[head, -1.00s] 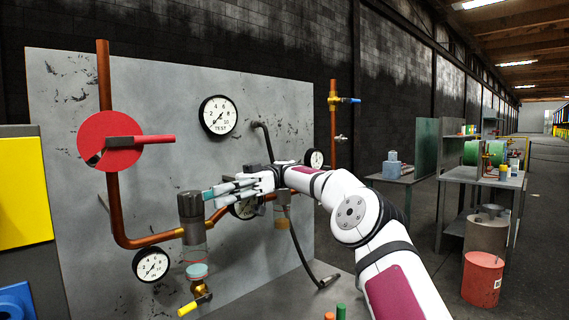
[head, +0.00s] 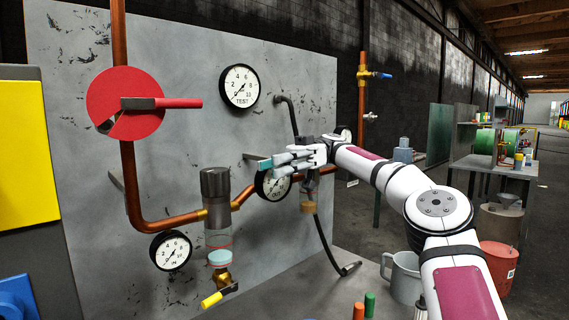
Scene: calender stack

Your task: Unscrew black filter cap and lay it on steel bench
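The black filter cap (head: 215,184) sits upright on top of a clear filter bowl (head: 218,240) on the copper pipe at left of centre. The bowl has a pale blue disc low inside and a brass fitting below. My gripper (head: 265,164) points left, up and to the right of the cap, with a visible gap between them. Its teal fingertips hold nothing that I can see. The finger spacing is unclear from this side. The steel bench (head: 290,297) shows at the bottom, below the panel.
A red valve disc with handle (head: 160,104) is above the cap. Gauges (head: 171,251) and a yellow-handled valve (head: 212,299) are near the bowl. A second filter (head: 308,207) is partly hidden by my gripper. A mug (head: 402,278) and orange and green cylinders (head: 370,303) stand at the bench's front.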

